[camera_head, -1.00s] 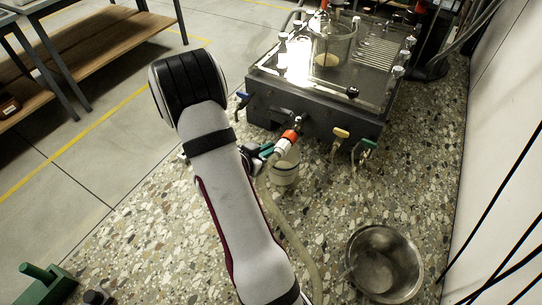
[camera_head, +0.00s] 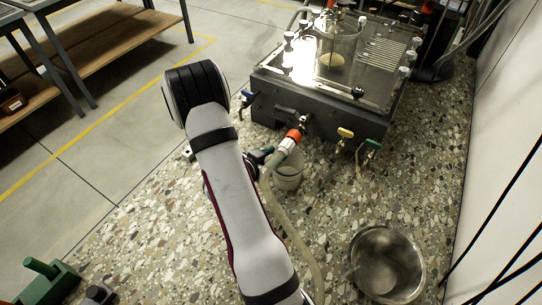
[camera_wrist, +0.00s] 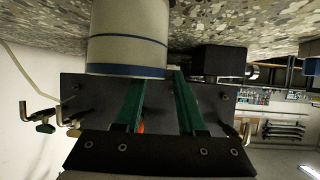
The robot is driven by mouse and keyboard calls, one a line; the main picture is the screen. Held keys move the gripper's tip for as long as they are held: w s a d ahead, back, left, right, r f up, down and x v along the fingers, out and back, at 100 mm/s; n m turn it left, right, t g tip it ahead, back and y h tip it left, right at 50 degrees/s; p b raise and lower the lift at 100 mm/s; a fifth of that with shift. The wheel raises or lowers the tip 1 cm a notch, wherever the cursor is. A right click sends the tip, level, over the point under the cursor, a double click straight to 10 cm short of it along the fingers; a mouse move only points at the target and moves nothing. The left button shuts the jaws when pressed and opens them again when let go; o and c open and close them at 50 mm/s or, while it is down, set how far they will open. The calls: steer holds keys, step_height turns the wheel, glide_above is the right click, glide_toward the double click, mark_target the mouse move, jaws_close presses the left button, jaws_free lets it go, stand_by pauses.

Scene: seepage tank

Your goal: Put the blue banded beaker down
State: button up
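The blue banded beaker (camera_wrist: 128,38) is pale with thin blue bands and fills the top left of the wrist view, which is upside down. The left finger's end meets the beaker's rim in the picture; the right one lies just beside the beaker. Contact cannot be told. In the head view my gripper (camera_head: 262,160) is at the beaker's left, mostly hidden by my arm.
The dark seepage tank (camera_head: 318,118) stands behind the beaker, with the orange tap (camera_head: 292,140), a yellow tap (camera_head: 345,132) and a green tap (camera_head: 373,146) on its front. A hose (camera_head: 285,222) runs beside my arm. A metal bowl (camera_head: 387,265) sits front right.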

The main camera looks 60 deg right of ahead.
steer(key=w+a+r+n+t+y, duration=0.2)
steer(key=w+a+r+t+y, duration=0.15)
steer(key=a, duration=0.65)
steer(key=w+a+r+n+t+y, duration=0.2)
steer(key=w+a+r+y, duration=0.25)
steer(key=a, duration=0.65)
steer(key=w+a+r+n+t+y, duration=0.25)
steer(key=w+a, duration=0.25)
steer(key=a, duration=0.5)
steer(key=s+a+r+n+g+y, duration=0.4)
steer(key=s+a+n+y, duration=0.15)
steer(key=s+a, duration=0.55)
steer(key=s+d+r+n+g+h, duration=0.1)
steer(key=s+d+g, duration=0.1)
steer(key=s, duration=1)
steer(key=shift+d+n+g+h, duration=0.2)
steer(key=shift+n+g+h, duration=0.1)
steer(key=shift+g, duration=0.3)
